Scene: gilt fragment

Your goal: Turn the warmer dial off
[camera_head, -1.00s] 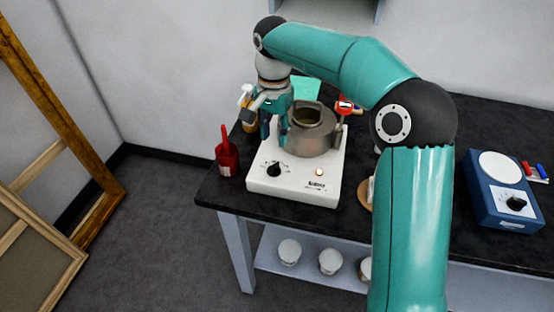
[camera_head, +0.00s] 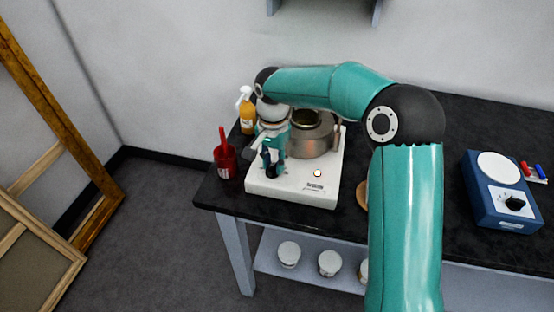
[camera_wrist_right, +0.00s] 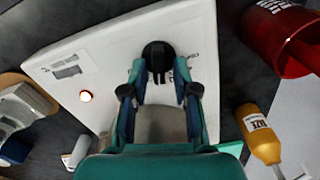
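The white warmer (camera_head: 300,192) stands on the black bench with a metal pot (camera_head: 318,142) on it. The black warmer dial (camera_wrist_right: 158,52) shows in the right wrist view, just beyond and between the fingertips of my right gripper (camera_wrist_right: 160,70). The fingers are apart, with a gap between them and the dial. In the head view my right gripper (camera_head: 270,163) points down over the dial and largely hides it. My left gripper is not in view.
A red container (camera_head: 227,163) stands left of the warmer, and an orange spray bottle (camera_head: 247,120) behind it. A blue device with a white plate (camera_head: 490,195) sits at the right of the bench. White tubs (camera_head: 289,254) stand on the lower shelf.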

